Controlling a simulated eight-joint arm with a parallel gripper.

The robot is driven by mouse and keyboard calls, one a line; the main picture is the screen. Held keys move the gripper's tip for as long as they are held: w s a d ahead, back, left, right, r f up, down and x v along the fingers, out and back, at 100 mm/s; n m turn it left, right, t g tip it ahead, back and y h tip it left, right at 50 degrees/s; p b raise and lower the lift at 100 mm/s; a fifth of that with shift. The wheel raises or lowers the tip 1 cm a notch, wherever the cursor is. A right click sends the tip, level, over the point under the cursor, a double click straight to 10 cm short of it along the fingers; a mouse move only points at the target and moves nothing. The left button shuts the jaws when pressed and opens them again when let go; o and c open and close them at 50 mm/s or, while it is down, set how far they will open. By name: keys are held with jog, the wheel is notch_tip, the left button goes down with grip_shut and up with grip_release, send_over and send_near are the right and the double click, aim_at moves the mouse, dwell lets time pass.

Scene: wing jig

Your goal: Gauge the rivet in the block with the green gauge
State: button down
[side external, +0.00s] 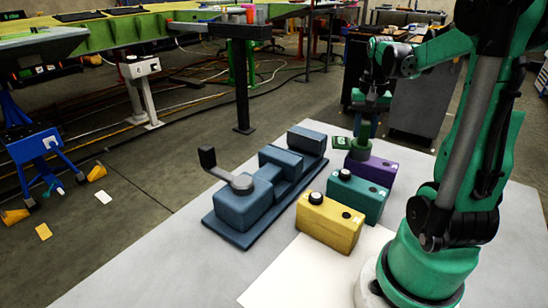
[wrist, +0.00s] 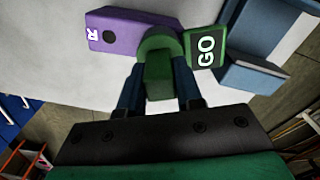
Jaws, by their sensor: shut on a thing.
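My gripper (wrist: 158,92) is shut on the green gauge (wrist: 157,68), which has a rounded body and a flat plate marked GO. In the side view the gauge (side external: 343,143) hangs just beyond the purple block (side external: 378,171), and my gripper (side external: 367,128) is above it. In the wrist view the purple block (wrist: 135,30) lies behind the gauge, with a dark round spot and a white R on it. The gauge covers part of that block; I cannot tell whether they touch. I cannot make out a rivet for certain.
A teal block (side external: 368,205) and a yellow block (side external: 330,225) stand in a row with the purple one, each with a dark knob. A blue clamp-like fixture (side external: 245,205) with a grey crank lies to the left. The pale table (side external: 160,270) is clear at the front left.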

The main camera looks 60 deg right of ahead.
dwell(0.4)
jog(key=c, duration=0.5)
grip_release()
notch_tip(320, 180, up, 5)
jog(key=shift+w+a+r, duration=0.2)
jog(key=w+a+f+n+t, duration=0.1)
jog(key=a+n, duration=0.3)
jog(key=a, duration=0.4)
jog(key=w+a+f+n+t, duration=0.1)
jog(key=w+a+n+t, duration=0.2)
jog(key=a, duration=0.5)
jog(key=w+a+f+n+t, duration=0.2)
jog(key=w+a+n+t, duration=0.1)
jog(key=a+n, duration=0.3)
jog(key=a, duration=0.2)
jog(key=shift+w+a, duration=0.35)
